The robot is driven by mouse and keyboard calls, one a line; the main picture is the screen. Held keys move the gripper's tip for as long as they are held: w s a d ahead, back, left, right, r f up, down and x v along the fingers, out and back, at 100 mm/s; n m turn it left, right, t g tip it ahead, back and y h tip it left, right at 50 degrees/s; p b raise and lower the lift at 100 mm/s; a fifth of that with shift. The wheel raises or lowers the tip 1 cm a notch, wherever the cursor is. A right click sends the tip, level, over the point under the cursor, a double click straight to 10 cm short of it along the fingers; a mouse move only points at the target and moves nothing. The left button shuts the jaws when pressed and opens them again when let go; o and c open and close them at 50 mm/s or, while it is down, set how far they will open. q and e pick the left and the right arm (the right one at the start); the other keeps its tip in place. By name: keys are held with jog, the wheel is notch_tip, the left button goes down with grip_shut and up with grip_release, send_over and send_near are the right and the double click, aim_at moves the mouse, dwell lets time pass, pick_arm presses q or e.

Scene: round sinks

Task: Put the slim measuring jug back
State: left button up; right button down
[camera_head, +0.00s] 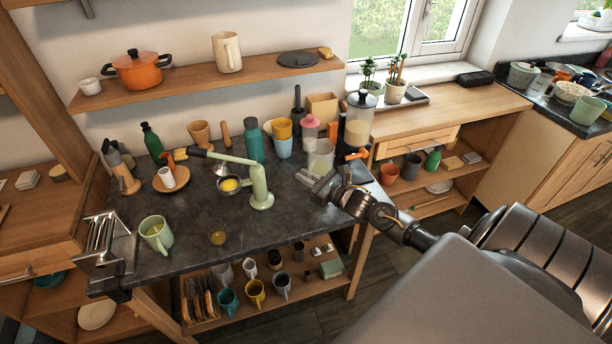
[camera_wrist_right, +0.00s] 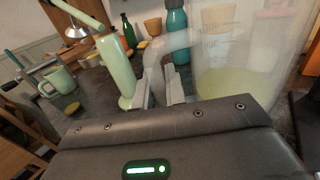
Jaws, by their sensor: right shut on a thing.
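The slim measuring jug (camera_head: 320,158) is clear, with faint markings and pale green liquid low inside. It appears upright at the right part of the dark worktop (camera_head: 190,245); I cannot tell if its base touches. My right gripper (camera_head: 318,184) is at its near side. In the right wrist view, the jug (camera_wrist_right: 238,55) fills the upper right and its clear handle (camera_wrist_right: 165,55) runs down between the fingers of my right gripper (camera_wrist_right: 161,92), which is shut on it. The left gripper is not in view.
A pale green lever press (camera_head: 260,185) stands close left of the right gripper. A tall blender-like container (camera_head: 358,122), a pink-lidded jar (camera_head: 309,130) and cups (camera_head: 282,135) crowd behind. The worktop's front middle is mostly clear. The wall shelf (camera_head: 190,84) has gaps.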

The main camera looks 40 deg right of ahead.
jog(key=shift+f+b, duration=1.45)
jog(key=shift+f, duration=0.95)
jog(key=shift+f+b, duration=0.6)
jog(key=c, duration=1.4)
grip_release()
jog(key=shift+o, duration=0.2)
jog(key=shift+f, duration=0.1)
jog(key=b+v, duration=0.2)
jog(key=v, duration=0.8)
jog(key=shift+s+b, duration=0.35)
jog(key=shift+s, duration=0.05)
